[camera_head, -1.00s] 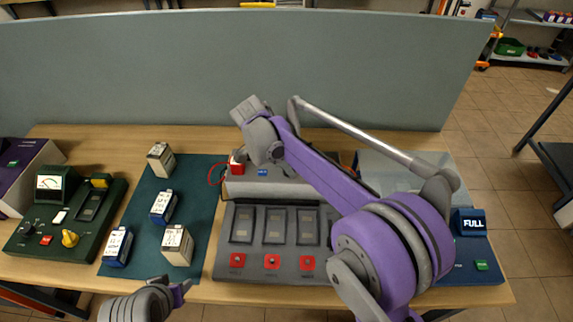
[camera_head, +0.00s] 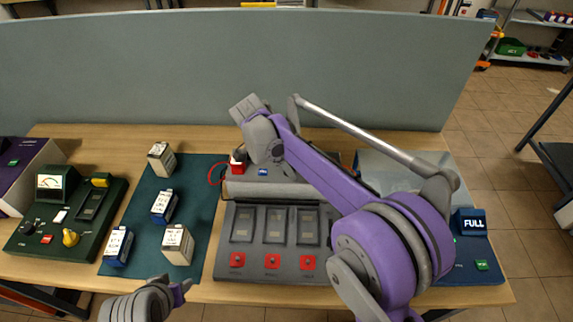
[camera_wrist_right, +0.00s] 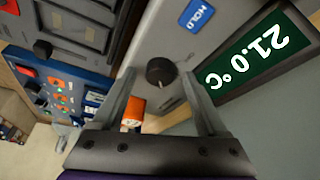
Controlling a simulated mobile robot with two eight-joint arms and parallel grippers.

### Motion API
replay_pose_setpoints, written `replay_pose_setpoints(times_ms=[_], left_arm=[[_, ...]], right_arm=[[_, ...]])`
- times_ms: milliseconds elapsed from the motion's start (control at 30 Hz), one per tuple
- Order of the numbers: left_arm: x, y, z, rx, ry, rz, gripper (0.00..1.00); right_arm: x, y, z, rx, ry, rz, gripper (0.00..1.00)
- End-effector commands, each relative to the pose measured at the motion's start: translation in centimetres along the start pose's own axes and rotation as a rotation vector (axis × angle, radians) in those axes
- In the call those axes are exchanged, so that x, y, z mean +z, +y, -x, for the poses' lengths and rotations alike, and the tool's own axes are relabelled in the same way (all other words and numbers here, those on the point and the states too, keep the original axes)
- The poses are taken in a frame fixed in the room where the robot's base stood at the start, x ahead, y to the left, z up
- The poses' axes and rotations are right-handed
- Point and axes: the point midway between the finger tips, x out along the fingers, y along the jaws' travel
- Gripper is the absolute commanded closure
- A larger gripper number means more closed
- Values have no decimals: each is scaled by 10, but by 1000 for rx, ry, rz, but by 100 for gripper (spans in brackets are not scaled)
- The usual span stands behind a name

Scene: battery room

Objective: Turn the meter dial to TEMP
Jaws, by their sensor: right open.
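The meter (camera_wrist_right: 195,50) fills the upper middle of the right wrist view, with a round black dial (camera_wrist_right: 160,72), a blue HOLD button (camera_wrist_right: 197,15) and a green display (camera_wrist_right: 255,60) reading 21.0 °C, rotated in the picture. My right gripper (camera_wrist_right: 158,78) is open, its fingers on either side of the dial; I cannot tell whether they touch it. No dial markings are readable. In the head view the meter's grey body (camera_head: 262,189) is partly behind my right arm, which hides the dial and display. My left gripper (camera_head: 182,289) is low at the table's front, its opening unclear.
A green tester (camera_head: 65,215) and several small batteries on a green mat (camera_head: 205,245) are at left. A charger (camera_head: 270,248) with red buttons lies in front of the meter. A blue unit (camera_head: 480,270) marked FULL is at right. A grey partition (camera_head: 200,80) stands behind.

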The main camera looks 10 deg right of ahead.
Motion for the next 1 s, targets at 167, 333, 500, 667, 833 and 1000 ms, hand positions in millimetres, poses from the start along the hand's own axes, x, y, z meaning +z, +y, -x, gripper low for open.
replay_pose_setpoints(times_ms=[167, 333, 500, 667, 833, 1000], left_arm=[[-2, 0, 1, 0, 2, 0, 50], [-4, 0, 3, 0, 4, 0, 50], [-6, 0, 5, 0, 6, 0, 50], [-7, 0, 5, 0, 7, 0, 50], [-7, 0, 5, 0, 7, 0, 50], [-7, 0, 5, 0, 7, 0, 50]], right_arm=[[0, 0, 29, -1, 0, 2, 24], [0, 0, 65, -1, 0, 2, 24], [0, 0, 92, -1, 0, 1, 24], [0, 0, 103, 0, 0, 0, 24], [0, 0, 105, 0, 0, 0, 24], [0, 0, 104, 0, 0, 0, 24]])
